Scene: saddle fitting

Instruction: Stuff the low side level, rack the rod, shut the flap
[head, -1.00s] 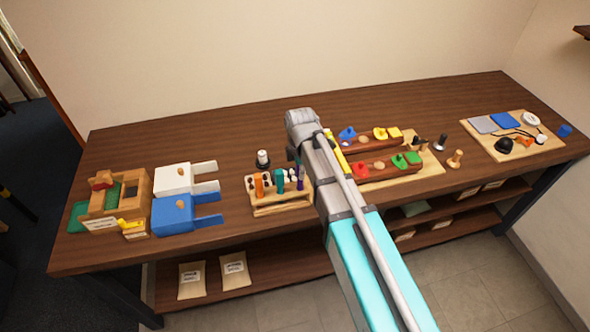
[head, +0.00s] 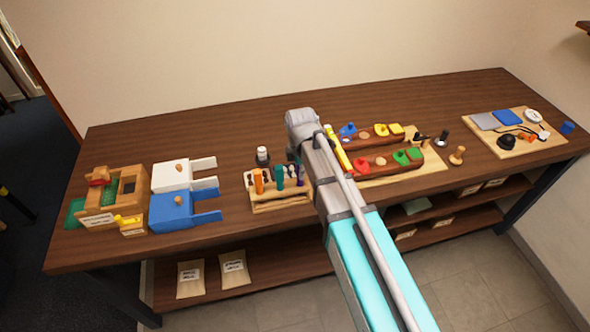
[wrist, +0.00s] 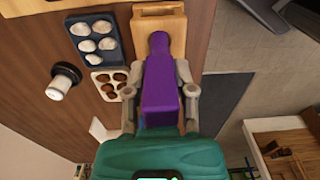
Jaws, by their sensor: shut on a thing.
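My gripper (wrist: 160,104) is shut on a purple rod (wrist: 160,80) in the wrist view. The rod's narrow end points at a pale wooden block (wrist: 159,22) there; I cannot tell whether it is seated in it. In the head view my arm hides the gripper, and a purple piece (head: 301,175) shows beside it at the right end of the wooden rack (head: 282,203). The rack also holds an orange tool (head: 258,182) and a teal tool (head: 280,178). A wooden frame with green inside (head: 111,203) stands at the far left; I cannot make out a flap.
White (head: 172,175) and blue (head: 171,212) blocks with prongs stand left of the rack. A black-and-white jar (head: 263,155) is behind it. Boards with coloured parts (head: 428,172) and cables (head: 497,150) lie right. The wrist view shows a blue tray (wrist: 77,46) of white lumps.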

